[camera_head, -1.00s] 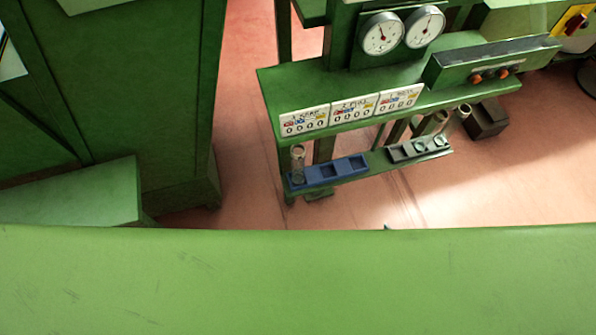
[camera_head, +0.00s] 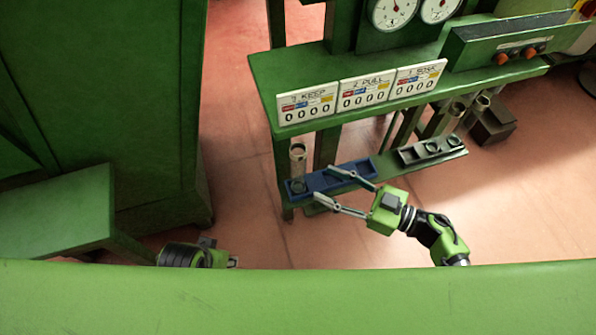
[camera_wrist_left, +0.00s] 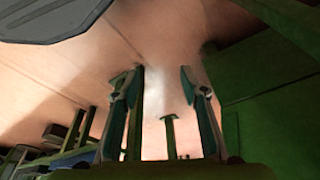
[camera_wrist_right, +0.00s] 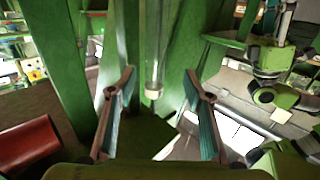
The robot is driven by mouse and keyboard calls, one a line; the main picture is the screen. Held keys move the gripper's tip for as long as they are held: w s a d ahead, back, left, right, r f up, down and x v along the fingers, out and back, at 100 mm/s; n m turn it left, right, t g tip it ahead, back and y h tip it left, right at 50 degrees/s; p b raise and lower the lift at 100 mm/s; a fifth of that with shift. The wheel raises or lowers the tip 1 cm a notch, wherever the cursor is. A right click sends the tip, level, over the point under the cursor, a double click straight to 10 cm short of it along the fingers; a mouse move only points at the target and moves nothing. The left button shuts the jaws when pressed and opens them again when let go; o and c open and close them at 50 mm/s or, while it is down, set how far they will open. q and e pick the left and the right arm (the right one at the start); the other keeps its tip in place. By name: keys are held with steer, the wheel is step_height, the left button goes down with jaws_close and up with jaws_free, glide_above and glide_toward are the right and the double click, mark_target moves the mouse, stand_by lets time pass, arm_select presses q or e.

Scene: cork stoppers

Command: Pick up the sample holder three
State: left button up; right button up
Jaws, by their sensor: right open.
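A clear upright tube (camera_head: 298,163) stands at the left end of the blue rack (camera_head: 322,181) on the lower green shelf. I cannot tell which holder is number three. My right gripper (camera_head: 325,186) is open and empty, its fingers over and in front of the blue rack, right of the tube. In the right wrist view a clear tube (camera_wrist_right: 153,50) with a pale end shows beyond and between the spread fingers (camera_wrist_right: 160,85), not gripped. My left gripper (camera_head: 233,262) is low at the left, partly hidden by the near green edge; its fingers (camera_wrist_left: 162,72) are apart and empty in the left wrist view.
A dark rack (camera_head: 405,157) with ring-like openings sits right of the blue one, with tubes (camera_head: 455,110) behind it. Number cards (camera_head: 307,104) stand on the upper shelf (camera_head: 268,80) above. A green cabinet (camera_head: 150,100) stands left. Floor between is clear.

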mark_target(304, 173)
steer(key=x, duration=0.5)
steer(key=shift+w, duration=0.1)
steer(key=x, duration=0.2)
steer(key=b+x, duration=0.1)
steer(key=x, duration=0.1)
steer(key=shift+w, duration=0.35)
arm_select(q)
steer(key=v, duration=0.3)
steer(key=w+v, duration=0.1)
steer(key=v, duration=0.1)
steer(key=shift+r, duration=0.1)
arm_select(e)
steer(key=c, duration=1.2)
